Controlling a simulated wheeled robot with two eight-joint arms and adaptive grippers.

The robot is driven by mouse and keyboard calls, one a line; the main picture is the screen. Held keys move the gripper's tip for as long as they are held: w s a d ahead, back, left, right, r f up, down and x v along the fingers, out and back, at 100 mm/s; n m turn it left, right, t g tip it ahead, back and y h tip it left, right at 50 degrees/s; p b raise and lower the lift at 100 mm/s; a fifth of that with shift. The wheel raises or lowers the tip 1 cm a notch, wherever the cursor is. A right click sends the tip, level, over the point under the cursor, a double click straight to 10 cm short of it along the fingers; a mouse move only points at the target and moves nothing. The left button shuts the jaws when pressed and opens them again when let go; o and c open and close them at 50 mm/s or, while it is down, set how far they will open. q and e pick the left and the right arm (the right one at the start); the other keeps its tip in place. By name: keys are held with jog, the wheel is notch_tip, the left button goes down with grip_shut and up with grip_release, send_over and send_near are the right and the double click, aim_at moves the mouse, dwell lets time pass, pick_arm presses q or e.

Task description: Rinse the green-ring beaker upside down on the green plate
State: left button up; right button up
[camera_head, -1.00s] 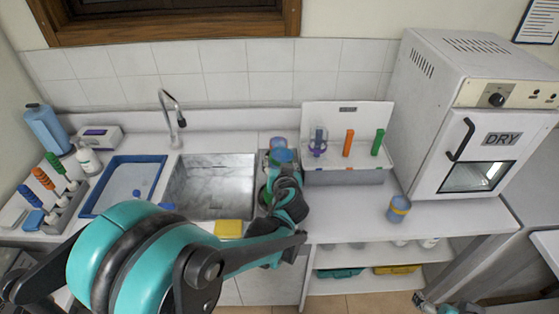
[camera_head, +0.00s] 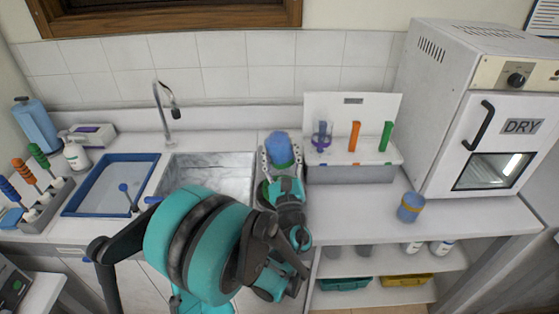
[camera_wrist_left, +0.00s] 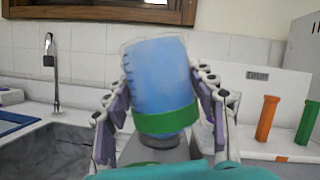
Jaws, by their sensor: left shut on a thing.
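The green-ring beaker (camera_wrist_left: 160,85) stands tall in the left wrist view, blue and see-through, leaning slightly, with its green ring low in the picture. It also shows in the head view (camera_head: 280,147), above the grey strip right of the sink. My left gripper (camera_head: 282,160) is shut on it, with a finger on each side. Which end is the mouth, I cannot tell for sure. A green patch, probably the green plate (camera_head: 265,192), shows beside my wrist on that strip, mostly hidden by my arm. My right gripper is out of view.
The metal sink (camera_head: 222,165) and tap (camera_head: 167,110) lie left of the beaker. A tube rack (camera_head: 350,172) stands close on the right. A blue beaker with a yellow ring (camera_head: 411,207) stands before the drying oven (camera_head: 490,125). The counter between is clear.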

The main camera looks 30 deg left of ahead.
aim_at(281, 168)
pick_arm(q)
jog(key=m+t+h, duration=0.1)
jog(key=m, duration=0.1)
jog(key=m+t+h, duration=0.1)
jog(key=m, duration=0.2)
jog(key=shift+a, duration=0.1)
notch_tip(281, 168, down, 6)
jog(key=b, duration=0.6)
jog(key=shift+f, duration=0.1)
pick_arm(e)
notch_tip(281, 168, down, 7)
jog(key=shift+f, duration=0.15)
pick_arm(q)
jog(key=o, duration=0.6)
jog(key=c, duration=0.6)
